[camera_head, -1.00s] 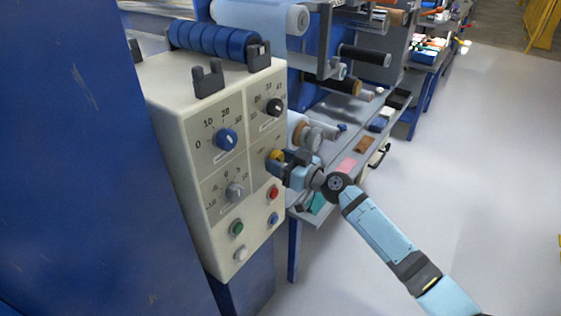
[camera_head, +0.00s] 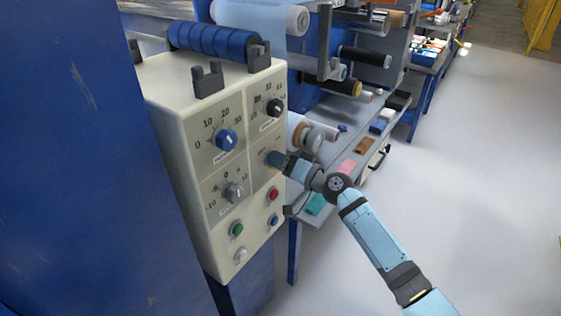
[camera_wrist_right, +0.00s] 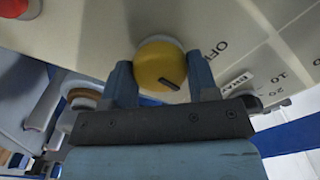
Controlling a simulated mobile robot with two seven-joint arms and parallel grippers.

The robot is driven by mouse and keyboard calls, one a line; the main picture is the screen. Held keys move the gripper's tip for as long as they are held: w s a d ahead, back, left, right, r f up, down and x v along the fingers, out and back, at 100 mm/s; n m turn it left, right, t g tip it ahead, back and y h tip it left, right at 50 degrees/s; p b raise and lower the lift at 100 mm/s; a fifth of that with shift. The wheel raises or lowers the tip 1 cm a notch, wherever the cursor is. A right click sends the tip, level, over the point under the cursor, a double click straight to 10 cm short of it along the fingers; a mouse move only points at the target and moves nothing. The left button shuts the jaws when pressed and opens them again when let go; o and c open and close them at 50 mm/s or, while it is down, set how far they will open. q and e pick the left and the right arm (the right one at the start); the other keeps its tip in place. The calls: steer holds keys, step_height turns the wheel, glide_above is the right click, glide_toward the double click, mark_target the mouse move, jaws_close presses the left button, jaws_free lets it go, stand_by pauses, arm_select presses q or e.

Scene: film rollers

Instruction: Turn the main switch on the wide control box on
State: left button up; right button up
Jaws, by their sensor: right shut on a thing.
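The wide cream control box (camera_head: 175,110) stands at the left of the head view, with its panel facing right. Its yellow main switch (camera_wrist_right: 160,66) is a round knob with a dark mark, seen close in the right wrist view. My right gripper (camera_head: 275,160) is at the panel, and its fingers (camera_wrist_right: 162,80) are shut on the yellow switch, one on each side. In the head view the gripper hides the switch. An OFF label (camera_wrist_right: 216,50) shows beside the knob in the wrist view. My left gripper is not in view.
Near the gripper are a black dial (camera_head: 274,107), a blue dial (camera_head: 226,139), a grey dial (camera_head: 234,192) and a red button (camera_head: 272,194). A grey work shelf with rollers (camera_head: 345,150) lies behind. The floor at right is clear.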

arm_select(q)
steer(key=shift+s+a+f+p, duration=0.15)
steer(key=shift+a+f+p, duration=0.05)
steer(key=shift+p, duration=0.55)
arm_select(e)
steer(key=m, duration=0.5)
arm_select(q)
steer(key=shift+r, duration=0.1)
arm_select(e)
steer(key=o, duration=0.9)
steer(key=shift+o, duration=0.2)
steer(key=v, duration=1.4)
